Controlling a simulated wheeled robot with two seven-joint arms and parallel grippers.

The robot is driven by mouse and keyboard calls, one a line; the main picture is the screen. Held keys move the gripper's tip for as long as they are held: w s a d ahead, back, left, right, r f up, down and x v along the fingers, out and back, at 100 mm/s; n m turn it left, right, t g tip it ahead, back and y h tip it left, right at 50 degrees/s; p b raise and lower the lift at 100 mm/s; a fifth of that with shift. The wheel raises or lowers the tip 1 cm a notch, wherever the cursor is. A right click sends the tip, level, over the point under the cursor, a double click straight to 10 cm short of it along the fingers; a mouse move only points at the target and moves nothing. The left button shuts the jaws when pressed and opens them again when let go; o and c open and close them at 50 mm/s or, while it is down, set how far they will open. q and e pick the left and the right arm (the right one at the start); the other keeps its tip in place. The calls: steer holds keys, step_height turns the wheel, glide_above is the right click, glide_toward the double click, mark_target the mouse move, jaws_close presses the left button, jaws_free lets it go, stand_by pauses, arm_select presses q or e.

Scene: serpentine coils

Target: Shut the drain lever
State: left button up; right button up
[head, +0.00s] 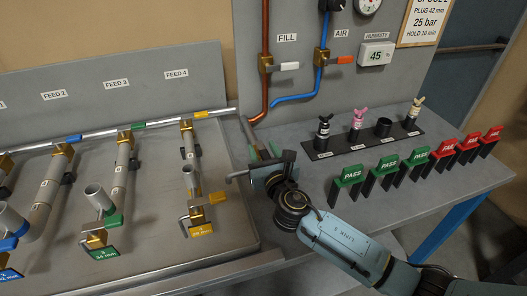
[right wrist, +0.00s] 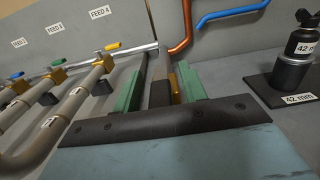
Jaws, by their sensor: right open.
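My right gripper (head: 262,151) is open at the right edge of the pipe board, with its green fingers pointing away from me. In the right wrist view its two green fingers (right wrist: 161,88) stand apart on either side of a dark grey pipe and a small brass part (right wrist: 176,90). I cannot tell whether the fingers touch them. A grey stub (head: 236,175) sticks out left of the gripper, beside the board's edge. No label marks the drain lever, and I cannot make out its handle; the gripper may hide it. My left gripper is not in view.
The back panel has a white FILL lever (head: 289,66) and an orange AIR lever (head: 345,60). A plug rack (head: 340,146) and PASS/FAIL tags stand right.

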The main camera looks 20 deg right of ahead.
steer(key=shift+c, duration=0.8)
jaws_close()
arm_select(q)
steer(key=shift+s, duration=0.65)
arm_select(e)
steer(key=shift+d, duration=0.1)
